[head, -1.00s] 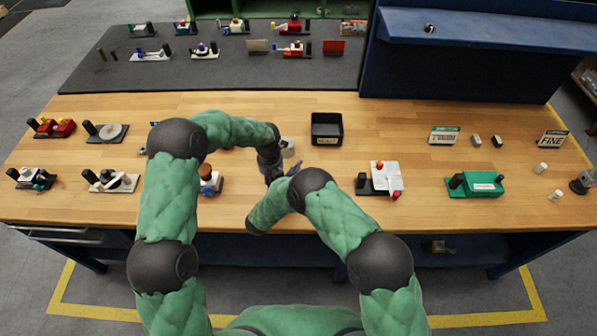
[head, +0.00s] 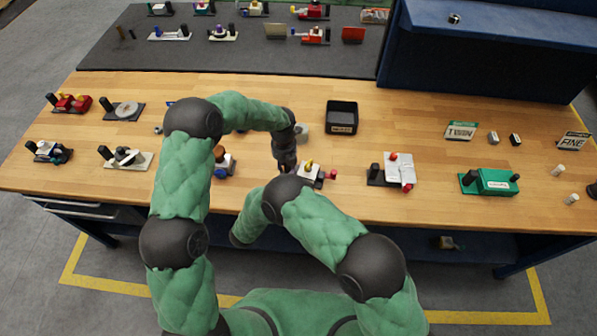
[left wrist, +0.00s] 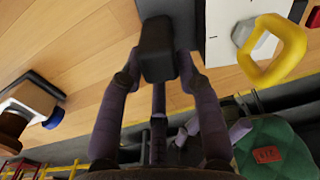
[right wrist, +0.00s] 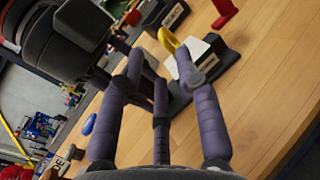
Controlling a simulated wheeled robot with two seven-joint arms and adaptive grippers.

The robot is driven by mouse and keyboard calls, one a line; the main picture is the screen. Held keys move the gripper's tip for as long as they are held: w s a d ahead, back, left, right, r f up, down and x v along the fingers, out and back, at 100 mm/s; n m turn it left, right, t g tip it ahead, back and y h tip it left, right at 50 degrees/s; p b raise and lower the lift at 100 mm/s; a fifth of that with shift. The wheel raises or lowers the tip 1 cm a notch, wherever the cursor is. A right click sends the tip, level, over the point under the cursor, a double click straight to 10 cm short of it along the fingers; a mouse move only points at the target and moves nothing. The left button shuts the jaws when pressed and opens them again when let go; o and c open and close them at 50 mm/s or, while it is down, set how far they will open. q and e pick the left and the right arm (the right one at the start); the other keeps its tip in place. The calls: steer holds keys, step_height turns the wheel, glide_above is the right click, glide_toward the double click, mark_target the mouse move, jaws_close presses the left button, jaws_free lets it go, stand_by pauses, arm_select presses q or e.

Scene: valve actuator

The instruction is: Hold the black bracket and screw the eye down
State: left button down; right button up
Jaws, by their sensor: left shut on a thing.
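The black bracket (left wrist: 158,48) stands upright between my left gripper's fingers (left wrist: 157,58), which are shut on it. In the head view my left gripper (head: 286,166) reaches down from the left beside the white block (head: 304,174). The yellow eye (left wrist: 272,48) sits at the white block on a grey fitting, right of the bracket; it also shows in the head view (head: 310,163). My right gripper (right wrist: 160,62) is open and empty. In the right wrist view the yellow eye (right wrist: 168,40) lies just beyond its fingertips, apart from them. My right arm hides that gripper in the head view.
A red part (head: 333,174) is at the block's right. A black bin (head: 342,117) stands behind. A white-and-black assembly (head: 399,170) and a green one (head: 491,181) stand to the right, another assembly (head: 224,164) to the left. Clear wood lies between them.

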steer(key=shift+s+a, duration=0.2)
steer(key=shift+s, duration=0.2)
steer(key=s+d+r+m+y, duration=0.2)
steer(key=s+r+m+y, duration=0.15)
steer(key=m+y, duration=0.2)
steer(key=shift+m+h, duration=0.25)
steer(key=shift+m, duration=0.1)
steer(key=x, duration=0.3)
steer(key=f+x, duration=0.1)
steer(key=x, duration=0.7)
steer(key=shift+a+f, duration=0.1)
steer(key=shift+f, duration=0.1)
